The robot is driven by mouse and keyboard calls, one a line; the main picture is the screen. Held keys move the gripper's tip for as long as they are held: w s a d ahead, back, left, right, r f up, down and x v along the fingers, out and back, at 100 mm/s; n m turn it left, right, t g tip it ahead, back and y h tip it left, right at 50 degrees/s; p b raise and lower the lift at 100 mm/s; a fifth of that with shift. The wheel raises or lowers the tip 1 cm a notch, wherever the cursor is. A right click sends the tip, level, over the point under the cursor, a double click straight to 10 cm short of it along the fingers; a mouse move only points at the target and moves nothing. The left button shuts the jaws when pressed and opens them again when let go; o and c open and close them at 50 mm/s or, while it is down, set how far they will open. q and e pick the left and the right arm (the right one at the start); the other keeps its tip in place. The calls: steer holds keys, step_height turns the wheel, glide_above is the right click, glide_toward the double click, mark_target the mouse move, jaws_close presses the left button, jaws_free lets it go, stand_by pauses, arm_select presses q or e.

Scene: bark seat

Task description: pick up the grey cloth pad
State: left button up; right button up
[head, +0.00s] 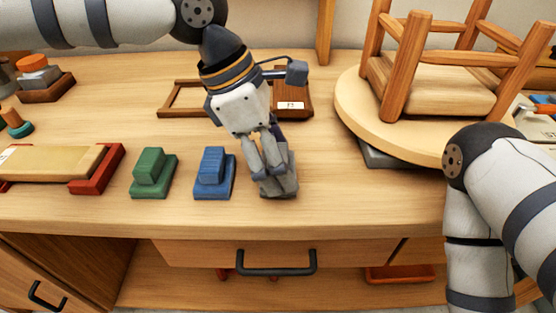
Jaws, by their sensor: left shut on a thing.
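The grey cloth pad (290,178) is a small block near the front edge of the wooden workbench (330,205), to the right of the blue block. My left gripper (268,170) reaches down from above and is shut on the grey pad, its fingers covering the pad's left and upper parts. The pad is at or very near the bench top; I cannot tell whether it touches. My right arm shows at the right edge, but its gripper is out of view.
A blue stepped block (214,173) stands close to the left of the pad, with a green one (153,173) beyond it. A red-ended holder (110,165) is further left. An upturned stool (420,120) fills the back right. A drawer handle (276,268) is below the front edge.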

arm_select(q)
steer(key=s+a+r+p, duration=0.2)
steer(key=s+a+r, duration=0.1)
steer(key=s+r, duration=0.9)
steer(key=shift+s+a+p, duration=0.25)
steer(key=shift+s+p, duration=0.15)
steer(key=shift+s, duration=0.45)
arm_select(e)
steer(key=shift+t, duration=0.8)
steer(key=w+r, duration=0.3)
steer(key=w, duration=0.1)
steer(key=shift+r, duration=0.35)
arm_select(q)
steer(key=shift+r, duration=0.1)
